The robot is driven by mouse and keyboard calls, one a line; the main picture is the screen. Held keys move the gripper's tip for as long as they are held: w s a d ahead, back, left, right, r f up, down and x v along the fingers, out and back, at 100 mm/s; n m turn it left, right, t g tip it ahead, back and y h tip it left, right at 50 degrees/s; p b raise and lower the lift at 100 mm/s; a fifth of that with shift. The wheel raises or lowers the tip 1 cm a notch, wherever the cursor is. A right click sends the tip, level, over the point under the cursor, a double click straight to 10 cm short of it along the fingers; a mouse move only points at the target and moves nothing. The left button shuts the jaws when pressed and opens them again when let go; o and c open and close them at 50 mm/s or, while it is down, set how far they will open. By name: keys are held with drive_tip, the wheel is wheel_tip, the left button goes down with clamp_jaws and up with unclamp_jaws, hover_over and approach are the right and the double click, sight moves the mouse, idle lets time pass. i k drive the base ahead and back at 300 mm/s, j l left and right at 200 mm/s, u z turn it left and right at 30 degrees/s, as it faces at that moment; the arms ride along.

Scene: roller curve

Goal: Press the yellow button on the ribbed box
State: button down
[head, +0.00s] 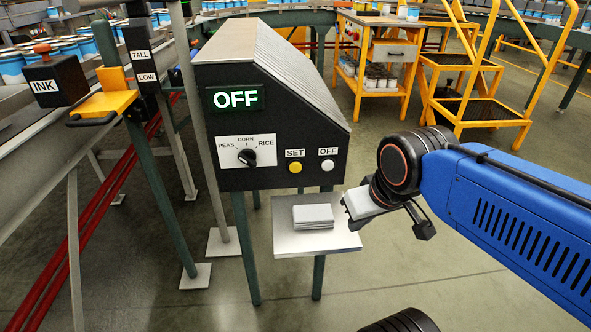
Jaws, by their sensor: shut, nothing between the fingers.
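The ribbed box (271,95) is a black-fronted console with a grey ribbed top, standing on green legs. Its lit display (236,98) reads OFF in green. The yellow button (295,167) sits on the lower right of its front, under a SET label. A white button (327,165) under an OFF label is just to its right. A black knob (247,157) is at the left, on a plate marked PEAS, CORN and RICE. My gripper (352,207) is shut and empty, below and right of the buttons, apart from the box. My wrist partly hides its fingers.
A small grey shelf (290,243) with a stack of pale cards (313,216) juts out below the box, close to my gripper. An INK block (55,82) and yellow bracket (107,103) stand at the left by the can conveyor. Yellow steps (480,110) stand behind my arm.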

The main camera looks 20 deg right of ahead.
sight(294, 167)
drive_tip(key=k+l+z, duration=0.2)
drive_tip(key=k+z, duration=0.25)
drive_tip(key=k+l+z, duration=0.45)
drive_tip(key=k+j, duration=0.05)
